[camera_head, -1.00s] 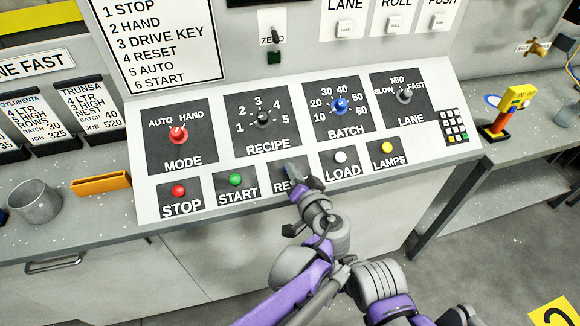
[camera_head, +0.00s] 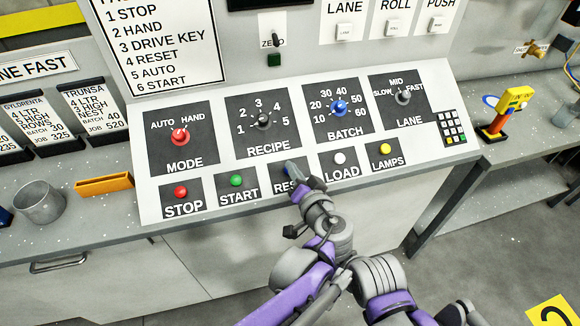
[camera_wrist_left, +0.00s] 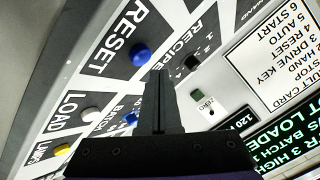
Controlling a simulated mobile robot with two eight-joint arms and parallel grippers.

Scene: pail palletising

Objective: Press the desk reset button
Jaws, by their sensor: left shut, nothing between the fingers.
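The blue RESET button (camera_wrist_left: 140,55) stands on a black plate marked RESET (camera_wrist_left: 115,45) in the left wrist view. In the head view only a sliver of the button (camera_head: 286,171) shows, and my gripper hides much of its plate. My left gripper (camera_head: 291,167) is shut and empty, its tips close over the button. In the left wrist view the shut fingers (camera_wrist_left: 158,78) end beside the button, with a small gap in the picture. Whether they touch it I cannot tell. My right gripper is not in view.
The green START button (camera_head: 236,180) is to the left and the white LOAD button (camera_head: 340,158) to the right. The RECIPE knob (camera_head: 264,121) and BATCH knob (camera_head: 339,106) stand above. An orange tray (camera_head: 104,186) and grey mug (camera_head: 38,203) are on the desk at left.

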